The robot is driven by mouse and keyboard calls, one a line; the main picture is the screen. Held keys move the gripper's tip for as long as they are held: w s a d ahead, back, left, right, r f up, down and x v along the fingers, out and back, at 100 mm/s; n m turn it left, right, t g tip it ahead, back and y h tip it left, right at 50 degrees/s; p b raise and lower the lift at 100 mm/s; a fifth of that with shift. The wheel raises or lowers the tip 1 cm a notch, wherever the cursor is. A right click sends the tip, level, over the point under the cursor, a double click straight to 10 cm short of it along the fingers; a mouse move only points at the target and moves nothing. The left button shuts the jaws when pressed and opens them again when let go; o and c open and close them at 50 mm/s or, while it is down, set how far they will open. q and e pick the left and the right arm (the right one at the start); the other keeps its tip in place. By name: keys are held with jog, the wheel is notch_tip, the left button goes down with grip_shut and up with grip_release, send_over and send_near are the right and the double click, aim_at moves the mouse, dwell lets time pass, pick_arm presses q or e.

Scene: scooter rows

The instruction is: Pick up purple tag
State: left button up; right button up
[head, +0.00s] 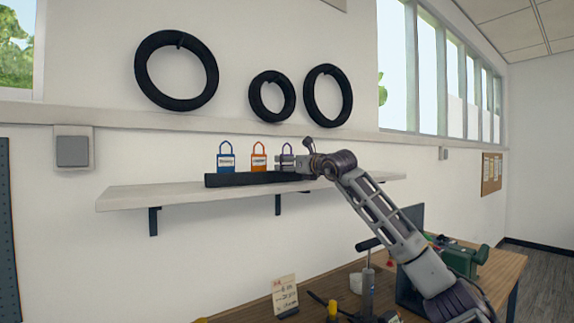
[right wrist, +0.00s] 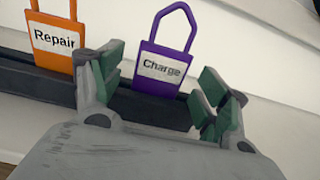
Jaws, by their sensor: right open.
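The purple tag (right wrist: 163,68), with a white "Charge" label and a loop on top, stands upright in a black rail in the right wrist view. In the head view the purple tag (head: 287,158) is partly hidden by my right gripper. My right gripper (right wrist: 160,92) is open, with one finger on each side of the tag's lower part in the picture. I cannot tell whether the fingers touch it. In the head view my right gripper (head: 290,162) reaches in from the right at shelf height. My left gripper is not in view.
An orange "Repair" tag (right wrist: 56,38) stands left of the purple one, close to my left-hand finger. A blue tag (head: 226,160) stands farther left. The black rail (head: 235,181) lies on a white wall shelf (head: 135,199). A cluttered workbench (head: 340,280) is below.

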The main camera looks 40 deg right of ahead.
jog(key=shift+w+r+p, duration=0.1)
jog(key=shift+w+p, duration=0.2)
jog(key=shift+w, duration=0.7)
jog(key=shift+w+d, duration=0.1)
jog(key=shift+c, duration=0.6)
jog(key=c, duration=0.8)
jog(key=shift+c, duration=0.2)
jog(key=shift+r, duration=1.2)
notch_tip(320, 180, up, 5)
jog(key=shift+f+p, duration=0.15)
jog(key=shift+p, duration=0.65)
jog(key=shift+r, duration=1.2)
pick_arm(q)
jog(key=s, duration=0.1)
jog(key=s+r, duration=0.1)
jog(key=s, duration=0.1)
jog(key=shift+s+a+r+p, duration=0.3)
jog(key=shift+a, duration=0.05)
pick_arm(e)
jog(key=shift+r, duration=0.2)
